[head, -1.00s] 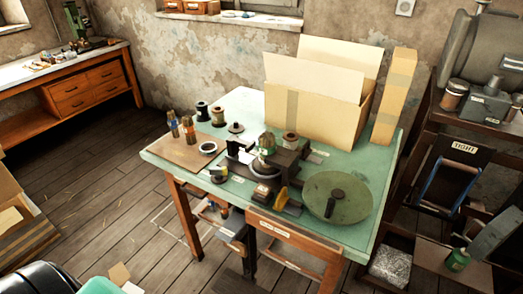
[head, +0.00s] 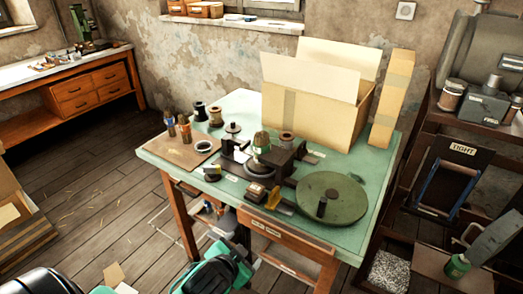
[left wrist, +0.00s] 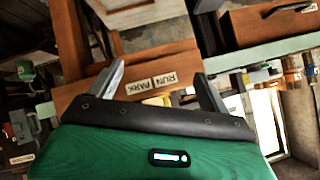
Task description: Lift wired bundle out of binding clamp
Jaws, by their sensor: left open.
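The binding clamp (head: 283,163) is a dark metal fixture on the green-topped table. A rounded greenish-brown piece (head: 262,141), which looks like the bundle, stands upright in it; its wire cannot be made out. My left gripper (head: 222,268), green and black, is low in front of the table, below the tabletop and apart from the clamp. My right gripper is not in view.
A round green wheel (head: 333,198) lies at the table's right front. A cardboard box (head: 308,108) and a tall carton (head: 392,98) stand behind. A brown board (head: 178,153) with small bottles and spools fills the left side. The table's front edge lies between my gripper and the clamp.

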